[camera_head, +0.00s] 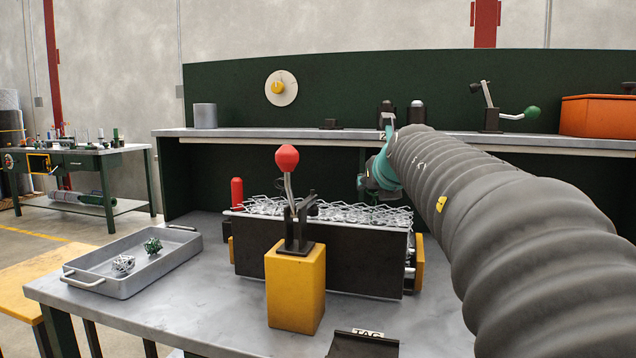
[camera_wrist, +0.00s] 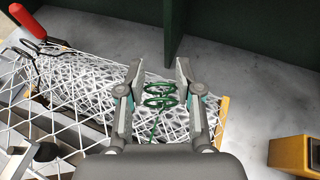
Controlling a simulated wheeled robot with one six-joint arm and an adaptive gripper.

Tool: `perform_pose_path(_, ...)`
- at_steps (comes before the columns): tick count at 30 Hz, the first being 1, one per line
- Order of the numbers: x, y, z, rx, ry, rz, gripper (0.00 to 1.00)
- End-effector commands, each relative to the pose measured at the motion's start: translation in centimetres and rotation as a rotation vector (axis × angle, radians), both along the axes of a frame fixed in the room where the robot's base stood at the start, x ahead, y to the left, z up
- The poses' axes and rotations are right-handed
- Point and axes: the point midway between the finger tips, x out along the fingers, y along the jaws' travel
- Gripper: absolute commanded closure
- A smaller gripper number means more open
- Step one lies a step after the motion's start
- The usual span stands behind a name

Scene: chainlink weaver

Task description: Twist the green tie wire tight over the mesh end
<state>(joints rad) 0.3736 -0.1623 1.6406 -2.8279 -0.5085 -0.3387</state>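The green tie wire (camera_wrist: 160,101) lies in loops over the right end of the silver wire mesh (camera_wrist: 85,95) in the wrist view. My gripper (camera_wrist: 159,74) is open, with one finger on each side of the green loops. A gap shows between the loops and the fingers; I cannot tell how high the fingertips are above the mesh. In the head view the mesh (camera_head: 335,212) lies along the top of a dark weaving bed (camera_head: 345,262).
A red-knobbed lever (camera_head: 288,160) on a yellow block (camera_head: 295,290) stands before the bed. A red handle (camera_head: 237,193) rises at its left end. A grey tray (camera_head: 135,281) holds a green and a silver wire bundle. A shelf (camera_head: 290,134) runs behind.

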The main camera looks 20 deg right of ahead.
Motion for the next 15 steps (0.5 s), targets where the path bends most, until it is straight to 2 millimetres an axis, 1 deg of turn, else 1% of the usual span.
perform_pose_path(1, 0.02, -0.01, 0.11, 0.0, -0.002, 0.0, 0.51)
perform_pose_path(2, 0.02, -0.01, 0.1, 0.0, -0.002, 0.0, 0.44)
perform_pose_path(3, 0.02, -0.01, 0.08, 0.0, -0.001, 0.0, 0.4)
perform_pose_path(11, -0.04, -0.03, 0.02, 0.0, 0.0, 0.0, 0.4)
perform_pose_path(15, -0.72, 0.09, 0.37, -0.001, -0.001, -0.001, 0.4)
